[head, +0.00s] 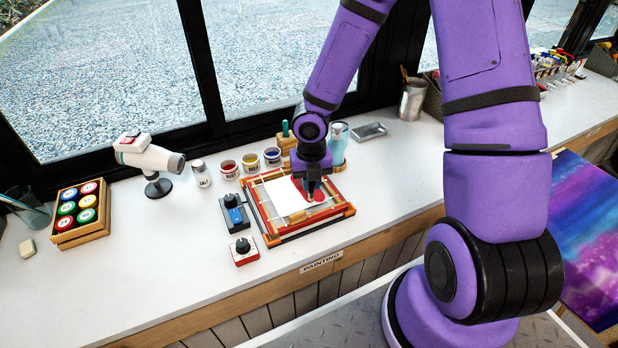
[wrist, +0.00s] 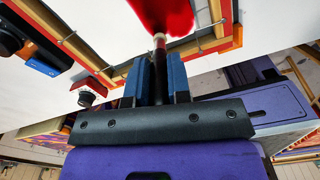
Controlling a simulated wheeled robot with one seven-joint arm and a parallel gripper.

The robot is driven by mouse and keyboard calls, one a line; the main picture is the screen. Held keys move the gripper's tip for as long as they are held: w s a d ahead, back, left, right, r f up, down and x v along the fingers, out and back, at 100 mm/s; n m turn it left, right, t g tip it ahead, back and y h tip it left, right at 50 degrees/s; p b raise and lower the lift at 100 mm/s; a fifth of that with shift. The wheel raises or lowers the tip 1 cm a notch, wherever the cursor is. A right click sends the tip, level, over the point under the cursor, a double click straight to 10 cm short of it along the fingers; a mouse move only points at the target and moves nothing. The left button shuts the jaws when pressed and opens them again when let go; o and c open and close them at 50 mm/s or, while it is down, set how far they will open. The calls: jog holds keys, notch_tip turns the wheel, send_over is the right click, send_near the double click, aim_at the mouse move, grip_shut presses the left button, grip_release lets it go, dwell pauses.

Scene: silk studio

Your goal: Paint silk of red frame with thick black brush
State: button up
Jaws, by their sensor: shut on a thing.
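The red frame (head: 249,206) lies on the white worktop with white silk (head: 283,196) stretched inside it. A red painted patch (head: 317,188) covers the right part of the silk; it also shows in the wrist view (wrist: 165,12). My gripper (head: 311,182) is over the right part of the frame, pointing down. In the wrist view my gripper (wrist: 158,85) is shut on a dark-handled brush (wrist: 159,62), upright between the fingers. Its tip meets the red patch, and the bristles cannot be told apart from the paint.
Dye jars (head: 250,163) stand behind the frame, with a bottle (head: 337,143) at its back right. A blue-fronted control box (head: 234,213) and a red-based knob box (head: 243,250) sit close to its left. A hair dryer (head: 150,160) and wooden jar rack (head: 81,213) stand farther left.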

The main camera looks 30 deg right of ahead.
jog(key=shift+a, duration=1.3)
jog(key=shift+w, duration=5.25)
jog(key=shift+a, duration=1.25)
jog(key=shift+s, duration=5.25)
jog(key=shift+w+a, duration=0.15)
jog(key=shift+a, duration=1.15)
jog(key=shift+w, duration=5.1)
jog(key=shift+r, duration=2.85)
